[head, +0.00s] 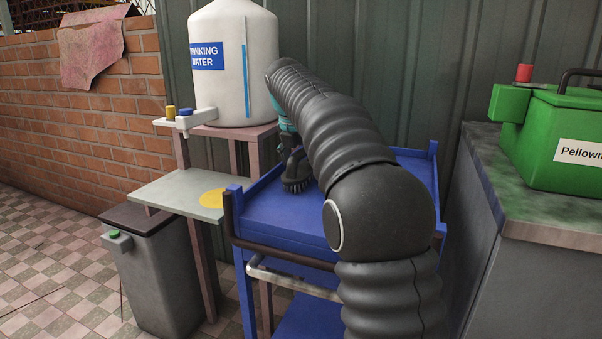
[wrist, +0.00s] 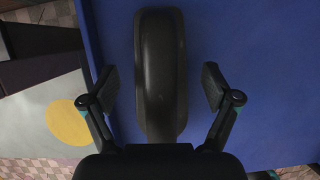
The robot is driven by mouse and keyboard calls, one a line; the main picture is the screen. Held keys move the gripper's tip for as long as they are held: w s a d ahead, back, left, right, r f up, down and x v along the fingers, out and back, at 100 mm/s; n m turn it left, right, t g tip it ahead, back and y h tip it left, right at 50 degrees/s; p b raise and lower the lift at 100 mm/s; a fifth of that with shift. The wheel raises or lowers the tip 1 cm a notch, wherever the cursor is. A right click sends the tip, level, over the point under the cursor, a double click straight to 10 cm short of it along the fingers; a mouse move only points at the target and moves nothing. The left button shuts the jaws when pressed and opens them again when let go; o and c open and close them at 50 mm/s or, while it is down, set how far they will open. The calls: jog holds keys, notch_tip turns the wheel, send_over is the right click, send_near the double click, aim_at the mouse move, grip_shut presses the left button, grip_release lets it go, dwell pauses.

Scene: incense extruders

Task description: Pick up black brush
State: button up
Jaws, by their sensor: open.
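The black brush (wrist: 160,75) lies on the blue cart top (wrist: 245,75), and its long dark body runs up the middle of the wrist view. In the head view the brush (head: 296,186) shows with its bristles down on the cart, partly hidden by my arm. My gripper (wrist: 160,88) is open, with one finger on each side of the brush. A gap shows between each finger and the brush in the wrist view. In the head view my gripper is mostly hidden behind my arm, just over the brush.
A pale shelf (head: 170,192) with a yellow disc (head: 215,198) stands left of the cart. A white drinking water tank (head: 235,85) is behind it. A grey bin (head: 155,265) stands at the lower left. A green machine (head: 555,125) sits on the right counter. The cart has raised rims.

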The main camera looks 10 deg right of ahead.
jog(key=c, duration=1.3)
notch_tip(320, 180, up, 4)
jog(key=shift+w+r+p, duration=0.1)
jog(key=shift+p, duration=1)
jog(key=d+r+p, duration=0.1)
jog(key=d+r, duration=0.1)
jog(key=d, duration=0.2)
jog(key=s+d+r, duration=0.1)
jog(key=d+r, duration=0.1)
jog(key=d, duration=0.1)
jog(key=s+d+r+p, duration=0.1)
jog(key=d+r, duration=0.1)
jog(key=d, duration=0.2)
jog(key=shift+s+d+r+p, duration=0.15)
jog(key=shift+d+r+p, duration=0.15)
jog(key=shift+r+p, duration=0.05)
